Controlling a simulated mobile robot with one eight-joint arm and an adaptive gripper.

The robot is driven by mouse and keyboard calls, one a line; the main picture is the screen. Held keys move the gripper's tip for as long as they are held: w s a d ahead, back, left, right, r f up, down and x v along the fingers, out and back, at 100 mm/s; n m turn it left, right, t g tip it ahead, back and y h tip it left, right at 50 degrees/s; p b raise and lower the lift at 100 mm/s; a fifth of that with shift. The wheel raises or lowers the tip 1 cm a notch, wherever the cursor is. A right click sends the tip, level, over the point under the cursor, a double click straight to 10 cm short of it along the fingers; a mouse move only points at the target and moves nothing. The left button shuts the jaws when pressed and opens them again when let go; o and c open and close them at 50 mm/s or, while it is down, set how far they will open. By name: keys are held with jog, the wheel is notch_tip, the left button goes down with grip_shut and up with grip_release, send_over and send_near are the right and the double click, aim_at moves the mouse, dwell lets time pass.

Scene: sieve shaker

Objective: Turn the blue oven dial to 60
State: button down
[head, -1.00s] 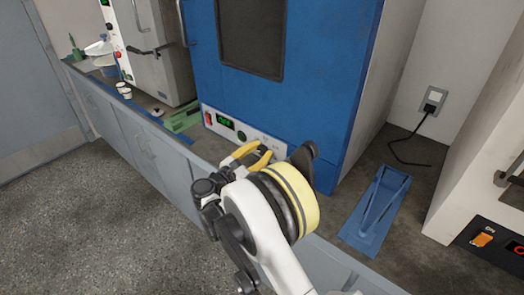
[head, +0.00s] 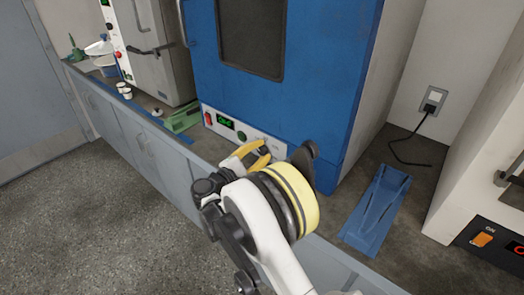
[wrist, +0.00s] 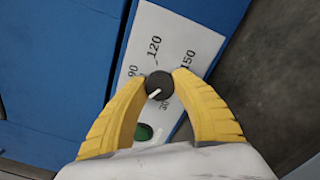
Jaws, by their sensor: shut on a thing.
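The blue oven (head: 290,90) stands on the bench with a white control panel (head: 217,120) along its lower front. The panel's small dark dial (wrist: 159,85) shows in the wrist view, with a white pointer line aimed toward the lower left. The marks 90, 120 and 150 and part of 30 can be read around it; no 60 is visible, and the left finger covers part of the scale. My gripper (wrist: 159,79) is shut on the dial, one yellow finger at each side. In the head view my gripper (head: 264,150) is at the panel's right part.
A green lit display and a red switch (head: 208,118) are at the panel's left, with a green button (wrist: 144,132) nearer the dial. A blue tray-like piece (head: 376,212) lies on the bench to the right. A green item (head: 183,118) lies left of the oven.

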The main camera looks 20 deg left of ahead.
dwell(0.3)
jog(key=c, duration=1)
grip_release()
jog(key=v, duration=1.2)
jog(key=shift+d, duration=0.1)
